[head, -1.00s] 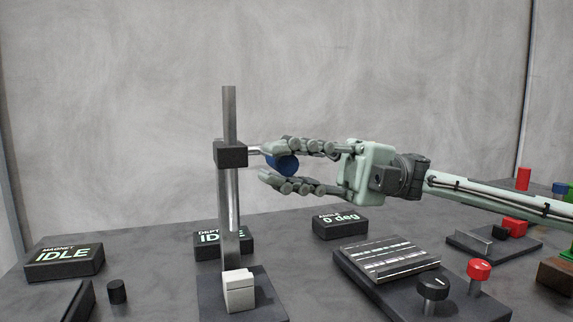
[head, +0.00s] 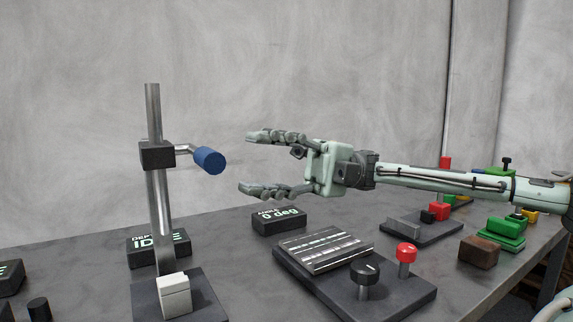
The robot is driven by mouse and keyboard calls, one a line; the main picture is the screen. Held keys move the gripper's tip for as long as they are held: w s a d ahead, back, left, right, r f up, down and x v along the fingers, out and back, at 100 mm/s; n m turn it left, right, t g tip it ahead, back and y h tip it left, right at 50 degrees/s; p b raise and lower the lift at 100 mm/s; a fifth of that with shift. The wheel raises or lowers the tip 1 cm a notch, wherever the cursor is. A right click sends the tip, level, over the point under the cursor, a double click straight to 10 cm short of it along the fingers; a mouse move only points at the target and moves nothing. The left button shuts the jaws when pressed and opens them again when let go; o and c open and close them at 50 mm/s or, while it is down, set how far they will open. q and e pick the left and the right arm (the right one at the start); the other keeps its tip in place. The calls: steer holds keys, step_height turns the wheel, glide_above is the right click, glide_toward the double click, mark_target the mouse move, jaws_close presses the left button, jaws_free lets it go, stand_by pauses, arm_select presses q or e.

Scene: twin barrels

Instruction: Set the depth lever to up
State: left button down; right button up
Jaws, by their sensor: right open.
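The depth lever is a blue cylindrical handle (head: 209,160) on a short metal arm. The arm comes out of a black block (head: 157,155) on an upright metal post (head: 157,215). The handle points right and toward me. My right gripper (head: 254,165) is open and empty, to the right of the handle and apart from it, at about its height. A depth display (head: 158,247) behind the post is partly hidden by it and seems to read IDLE. My left gripper is not in view.
An angle display (head: 279,220) reads 0 deg. A dark panel (head: 405,297) holds a ridged plate (head: 325,250), a black knob (head: 364,272) and a red knob (head: 406,253). A white block (head: 174,296) sits at the post's foot. Coloured blocks stand at the right.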

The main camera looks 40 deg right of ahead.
steer(key=d, duration=0.2)
steer(key=d+f, duration=0.1)
steer(key=d, duration=0.1)
steer(key=shift+d, duration=0.4)
